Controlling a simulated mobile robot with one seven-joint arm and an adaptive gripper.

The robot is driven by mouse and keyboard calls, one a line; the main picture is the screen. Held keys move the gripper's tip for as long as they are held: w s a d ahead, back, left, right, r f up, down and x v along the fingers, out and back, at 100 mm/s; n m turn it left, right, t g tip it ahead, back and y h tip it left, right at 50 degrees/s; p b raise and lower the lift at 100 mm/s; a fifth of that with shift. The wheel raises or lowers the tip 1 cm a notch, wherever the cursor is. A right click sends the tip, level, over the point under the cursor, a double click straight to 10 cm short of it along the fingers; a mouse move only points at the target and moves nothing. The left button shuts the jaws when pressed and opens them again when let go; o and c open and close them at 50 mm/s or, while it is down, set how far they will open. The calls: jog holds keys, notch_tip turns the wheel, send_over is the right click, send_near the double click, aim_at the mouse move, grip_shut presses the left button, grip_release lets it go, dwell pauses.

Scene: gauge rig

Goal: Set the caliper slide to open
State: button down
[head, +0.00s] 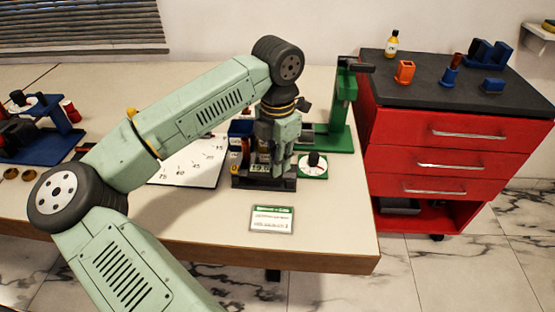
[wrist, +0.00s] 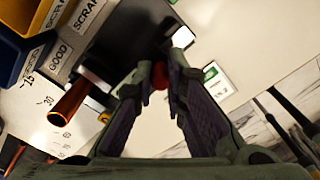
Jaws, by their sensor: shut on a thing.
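My gripper (wrist: 160,78) is closed around a small red piece (wrist: 159,75), which shows between its fingertips in the wrist view. The piece lies in front of a dark block or base (wrist: 140,32); whether it is the caliper slide's knob I cannot tell. The fingers hide most of it. In the head view my gripper (head: 278,165) points down over the dark rig (head: 262,183) near the table's front, and my wrist hides part of that rig. The slide's setting cannot be read in either view.
Bins labelled GOOD and SCRAP (wrist: 75,35) stand close by, with a copper-coloured cylinder (wrist: 70,102) near them. A green stand (head: 343,110) and a round dial (head: 313,162) are to the right. A card (head: 270,218) lies in front. A red drawer cabinet (head: 440,150) stands further right.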

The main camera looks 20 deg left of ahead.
dwell(0.3)
jog(key=shift+w+d+f+b, duration=0.1)
jog(key=shift+w+d+b, duration=0.1)
jog(key=shift+d+b, duration=0.35)
jog(key=shift+w+d+f+b, duration=0.15)
jog(key=shift+d+b, duration=0.2)
jog(key=shift+d, duration=0.35)
jog(key=shift+d+r, duration=0.2)
jog(key=c, duration=1.7)
grip_release()
jog(key=shift+d, duration=0.1)
jog(key=shift+o, duration=0.5)
jog(key=shift+r, duration=0.1)
jog(key=shift+r, duration=0.25)
notch_tip(320, 180, up, 11)
jog(key=shift+r, duration=0.2)
